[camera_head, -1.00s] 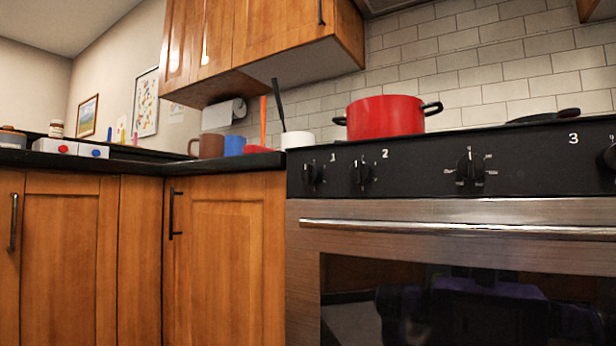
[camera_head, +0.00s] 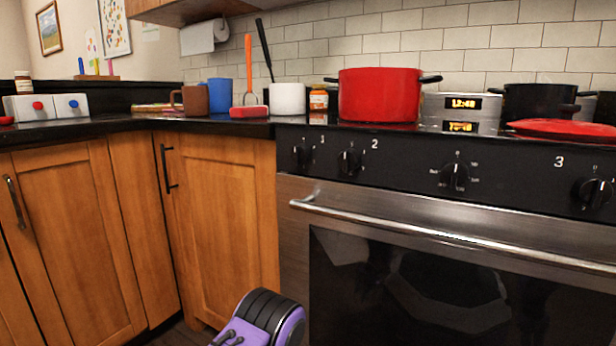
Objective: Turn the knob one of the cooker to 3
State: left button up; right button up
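The cooker (camera_head: 400,157) stands at the right, with a black panel of knobs above its steel oven door. Knob one (camera_head: 302,153) is at the panel's left end, beside a white number 1; its exact setting is too small to read. Knob two (camera_head: 350,161) is just right of it, near the number 2. A larger knob (camera_head: 454,176) is mid-panel, and knob three (camera_head: 594,193) is at the right. A purple and black part of my arm shows at the bottom, below the cooker panel. Neither gripper's fingers are in view.
A red pot (camera_head: 379,95) and a red lid (camera_head: 566,130) are on the cooker top. The oven handle (camera_head: 430,232) sticks out below the knobs. Mugs (camera_head: 195,101) and a white pot (camera_head: 287,99) stand on the black counter at left. The space before the knobs is clear.

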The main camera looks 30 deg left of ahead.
aim_at(302, 154)
jog(key=z, duration=0.85)
jog(key=k, duration=0.65)
jog(key=u, duration=1)
